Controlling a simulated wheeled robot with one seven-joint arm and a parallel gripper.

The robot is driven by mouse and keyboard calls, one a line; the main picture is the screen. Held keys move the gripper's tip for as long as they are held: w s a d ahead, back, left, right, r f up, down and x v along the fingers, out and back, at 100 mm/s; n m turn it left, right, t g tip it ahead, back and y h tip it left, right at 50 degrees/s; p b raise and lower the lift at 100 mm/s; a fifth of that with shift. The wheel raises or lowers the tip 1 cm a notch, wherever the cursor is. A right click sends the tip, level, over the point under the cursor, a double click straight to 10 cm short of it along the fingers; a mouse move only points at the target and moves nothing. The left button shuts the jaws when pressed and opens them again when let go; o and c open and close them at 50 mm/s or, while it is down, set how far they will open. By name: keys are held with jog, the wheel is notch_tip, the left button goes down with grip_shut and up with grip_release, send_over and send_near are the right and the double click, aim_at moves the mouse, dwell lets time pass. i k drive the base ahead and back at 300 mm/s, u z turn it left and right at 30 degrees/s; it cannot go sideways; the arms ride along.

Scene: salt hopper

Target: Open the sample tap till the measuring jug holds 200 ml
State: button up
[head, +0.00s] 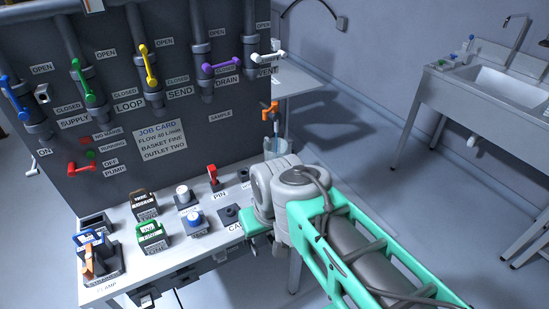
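The sample tap (269,106) has an orange handle and sits at the right end of the dark panel, near the SAMPLE label. A dark spout hangs below it. The clear measuring jug (277,147) stands under the spout with a pale blue tint. A thin bluish line runs from the spout into the jug; I cannot tell if it is flowing liquid. The jug's scale and level are too small to read, and my arm hides its lower part. My grey and green arm (330,225) reaches in from the lower right. My gripper's fingers are not visible.
The panel carries blue, green, yellow, purple and white valve levers and a red pump lever (85,168). A job card (159,135) is on it. A sink (510,85) stands at right; floor between is clear.

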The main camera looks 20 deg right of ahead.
aim_at(273, 108)
jog(key=k, duration=0.6)
jog(key=u, duration=0.55)
jog(key=i, duration=0.6)
jog(key=u, duration=0.6)
jog(key=i, duration=0.65)
jog(key=z, duration=0.05)
